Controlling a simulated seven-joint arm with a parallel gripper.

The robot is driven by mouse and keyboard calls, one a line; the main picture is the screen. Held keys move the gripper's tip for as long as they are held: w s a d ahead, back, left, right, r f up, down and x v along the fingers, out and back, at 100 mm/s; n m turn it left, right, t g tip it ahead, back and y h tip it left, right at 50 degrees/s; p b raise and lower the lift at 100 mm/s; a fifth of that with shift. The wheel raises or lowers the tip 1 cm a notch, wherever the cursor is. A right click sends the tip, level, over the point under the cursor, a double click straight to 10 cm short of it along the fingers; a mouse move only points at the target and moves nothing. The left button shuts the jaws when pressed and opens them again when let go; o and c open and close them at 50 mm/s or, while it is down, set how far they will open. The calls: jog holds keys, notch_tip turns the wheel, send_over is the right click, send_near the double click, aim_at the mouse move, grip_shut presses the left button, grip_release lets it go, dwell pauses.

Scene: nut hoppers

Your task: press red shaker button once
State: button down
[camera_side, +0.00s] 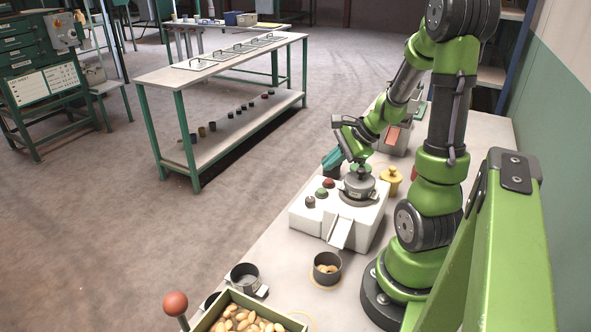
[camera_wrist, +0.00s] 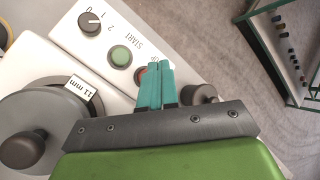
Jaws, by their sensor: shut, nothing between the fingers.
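The red button (camera_side: 328,183) sits on top of the white shaker machine (camera_side: 304,219), behind the green button (camera_side: 322,193). In the wrist view only the left edge of the red button (camera_wrist: 139,76) shows; the rest is hidden behind my teal fingers. My gripper (camera_wrist: 158,66) is shut and empty, its two fingers side by side over the red button. In the side view my gripper (camera_side: 332,160) is just above and behind the red button. I cannot tell whether the fingertips touch it. The green START button (camera_wrist: 121,56) is to its upper left.
A dark selector knob (camera_wrist: 89,23) and another dark knob (camera_wrist: 198,93) flank the buttons. The round sieve (camera_side: 358,184), labelled 11 mm, stands close beside them. A cup of nuts (camera_side: 327,257), a yellow pot (camera_side: 391,176) and a green-rimmed nut crate (camera_side: 285,318) stand around the machine.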

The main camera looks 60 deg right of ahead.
aim_at(319, 184)
jog(key=shift+f, duration=0.85)
jog(key=shift+f, duration=0.1)
dwell(1.4)
jog(key=shift+f, duration=0.35)
jog(key=shift+f, duration=0.55)
dwell(0.8)
jog(key=shift+r, duration=1)
jog(key=shift+r, duration=2.5)
